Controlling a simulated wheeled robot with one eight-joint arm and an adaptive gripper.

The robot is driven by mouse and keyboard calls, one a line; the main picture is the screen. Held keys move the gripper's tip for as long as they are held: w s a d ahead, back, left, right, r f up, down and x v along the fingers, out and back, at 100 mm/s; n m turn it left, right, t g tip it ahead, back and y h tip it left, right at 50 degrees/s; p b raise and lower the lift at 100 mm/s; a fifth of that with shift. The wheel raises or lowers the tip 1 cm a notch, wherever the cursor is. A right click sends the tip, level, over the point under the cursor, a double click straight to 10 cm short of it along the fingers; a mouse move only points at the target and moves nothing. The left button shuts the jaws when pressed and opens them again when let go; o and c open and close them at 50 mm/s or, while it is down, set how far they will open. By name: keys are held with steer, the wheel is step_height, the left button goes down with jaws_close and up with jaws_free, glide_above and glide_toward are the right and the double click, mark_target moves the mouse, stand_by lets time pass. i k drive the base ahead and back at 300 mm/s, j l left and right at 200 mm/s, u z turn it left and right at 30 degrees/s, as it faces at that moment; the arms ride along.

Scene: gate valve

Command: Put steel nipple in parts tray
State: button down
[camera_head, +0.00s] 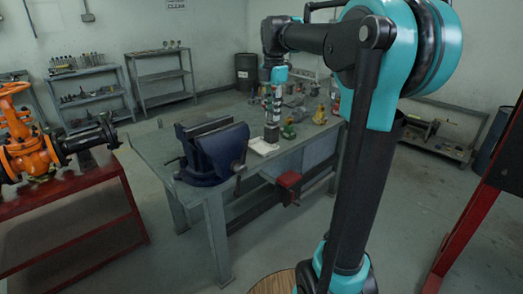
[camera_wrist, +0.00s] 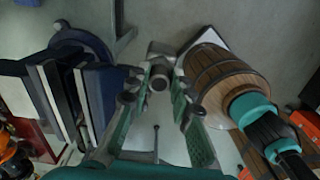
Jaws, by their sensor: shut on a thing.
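My gripper (camera_wrist: 160,80) is shut on a short grey metal piece with a round end, which looks like the steel nipple (camera_wrist: 159,75). In the head view my gripper (camera_head: 272,127) points down over the workbench, to the right of the blue vise. The nipple is too small to make out there. A small pale tray (camera_head: 262,148), which looks like the parts tray, lies on the bench near its front edge, just below my gripper. I cannot tell the exact gap between them. No tray is clear in the wrist view.
The blue vise (camera_head: 212,150) stands left of the tray and also shows in the wrist view (camera_wrist: 80,85). Small brass and green fittings (camera_head: 289,131) are right of my gripper. An orange valve (camera_head: 28,150) sits on a red stand at the left. The bench's left end (camera_head: 150,145) is bare.

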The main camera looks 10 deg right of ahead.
mark_target(260, 149)
steer(key=i, duration=1)
